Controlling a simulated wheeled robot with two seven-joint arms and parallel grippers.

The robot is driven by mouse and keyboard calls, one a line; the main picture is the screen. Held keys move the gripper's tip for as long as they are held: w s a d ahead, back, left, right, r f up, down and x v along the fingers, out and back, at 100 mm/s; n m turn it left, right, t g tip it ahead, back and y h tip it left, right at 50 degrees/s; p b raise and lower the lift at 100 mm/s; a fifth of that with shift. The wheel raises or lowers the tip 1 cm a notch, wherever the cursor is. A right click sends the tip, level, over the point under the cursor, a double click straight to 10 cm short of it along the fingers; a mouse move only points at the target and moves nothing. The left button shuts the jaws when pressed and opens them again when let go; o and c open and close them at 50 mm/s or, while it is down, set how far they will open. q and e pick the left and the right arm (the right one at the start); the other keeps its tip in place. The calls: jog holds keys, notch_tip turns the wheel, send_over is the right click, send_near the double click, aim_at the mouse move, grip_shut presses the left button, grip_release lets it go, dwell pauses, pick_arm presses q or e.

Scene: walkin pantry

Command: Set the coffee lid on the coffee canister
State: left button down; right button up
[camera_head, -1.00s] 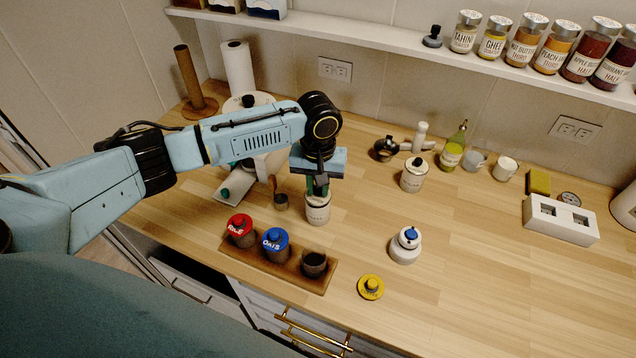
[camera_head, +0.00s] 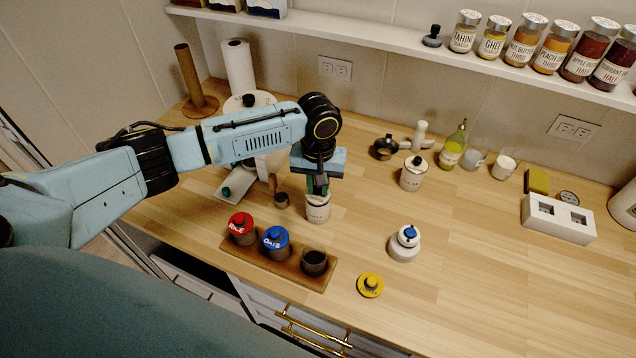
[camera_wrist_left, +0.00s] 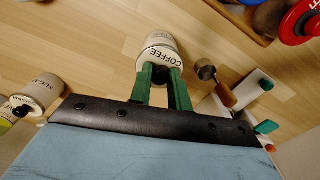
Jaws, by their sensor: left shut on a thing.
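The white coffee canister (camera_head: 318,212) stands upright on the wooden counter. I cannot tell whether a thin gap remains. My right gripper is not in view.
A wooden tray (camera_head: 322,279) with red-lidded and blue-lidded jars and an open dark jar is in front. A yellow lid (camera_head: 370,285) and a white blue-knobbed jar (camera_head: 404,245) stand to the right. A small scoop (camera_head: 282,201) lies left of the canister. The right counter has free room.

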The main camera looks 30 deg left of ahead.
pick_arm(q)
jog(key=shift+f, duration=0.4)
jog(key=c, duration=1.2)
grip_release()
jog(key=shift+c, duration=0.2)
jog(key=shift+o, duration=0.4)
jog(key=o, duration=0.4)
